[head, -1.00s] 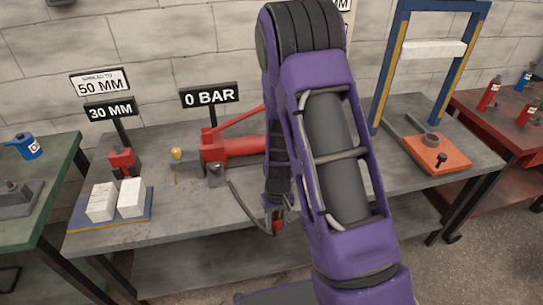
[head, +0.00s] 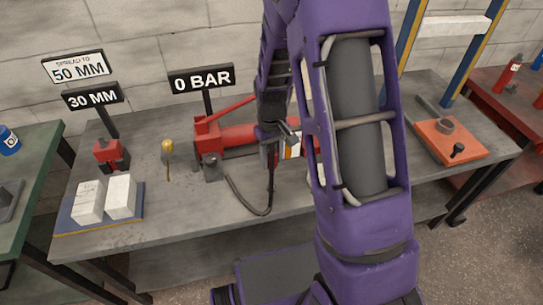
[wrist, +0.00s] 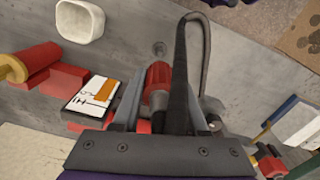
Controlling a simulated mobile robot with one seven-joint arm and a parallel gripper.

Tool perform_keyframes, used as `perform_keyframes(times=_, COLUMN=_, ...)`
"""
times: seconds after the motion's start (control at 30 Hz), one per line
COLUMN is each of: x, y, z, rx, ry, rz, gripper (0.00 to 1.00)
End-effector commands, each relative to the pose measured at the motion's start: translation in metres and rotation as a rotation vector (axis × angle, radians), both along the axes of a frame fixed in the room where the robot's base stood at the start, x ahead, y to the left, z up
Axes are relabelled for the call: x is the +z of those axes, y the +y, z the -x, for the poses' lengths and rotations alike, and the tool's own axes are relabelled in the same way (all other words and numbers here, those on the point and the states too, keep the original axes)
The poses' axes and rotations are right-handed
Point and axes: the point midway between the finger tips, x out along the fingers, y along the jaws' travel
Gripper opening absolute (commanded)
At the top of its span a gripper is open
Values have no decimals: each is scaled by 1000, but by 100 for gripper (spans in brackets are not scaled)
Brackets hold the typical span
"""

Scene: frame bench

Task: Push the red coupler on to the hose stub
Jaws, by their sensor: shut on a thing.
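The red coupler (wrist: 158,76) shows ribbed in the wrist view, between the fingers of my gripper (wrist: 162,112). My gripper is shut on it, with a grey sleeve below the red part. In the head view my gripper (head: 271,138) is above the bench, in front of the red pump cylinder (head: 238,135). A black hose (head: 262,212) loops from the pump's grey fitting (head: 212,172) up to my gripper; it also crosses the wrist view (wrist: 181,80). I cannot clearly make out the hose stub. A small round grey piece (wrist: 160,47) lies beyond the coupler.
A "0 BAR" sign (head: 202,78) stands behind the pump. White blocks (head: 121,196), a red spreader (head: 110,154) and a yellow-topped piece (head: 168,147) are at left. An orange plate (head: 449,142) and blue-yellow frame are at right. The front bench strip (head: 195,205) is fairly clear.

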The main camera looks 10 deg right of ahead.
Motion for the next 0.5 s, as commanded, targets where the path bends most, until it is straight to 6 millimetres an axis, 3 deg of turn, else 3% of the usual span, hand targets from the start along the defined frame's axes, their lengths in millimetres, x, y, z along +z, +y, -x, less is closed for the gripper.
perform_keyframes(times=0.5, x=-39, y=0, z=0, rx=-6, ry=1, rz=0, gripper=0)
